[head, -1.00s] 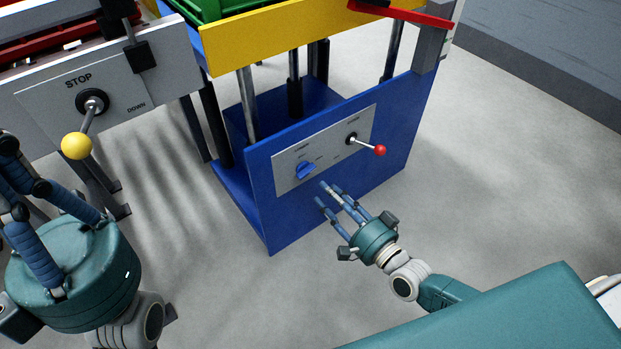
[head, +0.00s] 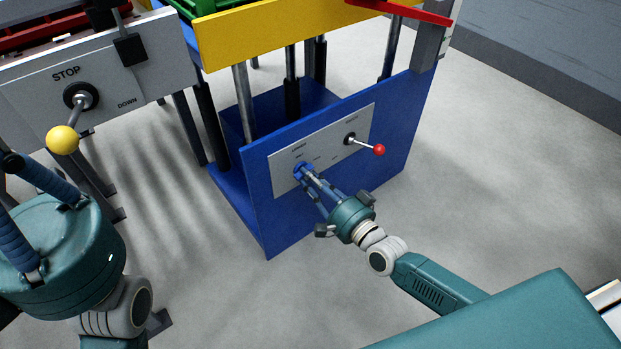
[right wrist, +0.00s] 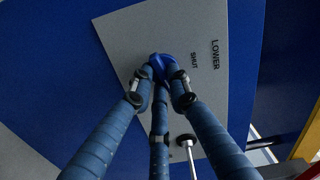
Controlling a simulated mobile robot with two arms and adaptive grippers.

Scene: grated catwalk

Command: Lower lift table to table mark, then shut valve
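The lift table has a yellow top edge (head: 290,35) on dark and silver posts over a blue base (head: 385,135). A red pointer (head: 415,12) at its right end is beside a grey upright (head: 428,50); I cannot read a mark there. The front grey panel (head: 325,160) carries a blue valve knob (head: 299,168) and a red-ball lever (head: 379,149). My right gripper (head: 305,174) has its fingers closed in around the knob (right wrist: 160,62), near the words LOWER and SHUT. My left gripper is at the left edge, its fingertips cut off or hidden.
A second grey panel (head: 130,75) at left reads STOP and DOWN and has a yellow-ball lever (head: 62,139) close to my left gripper. A green crate (head: 200,5) is on the lift table. The floor (head: 490,170) to the right is clear.

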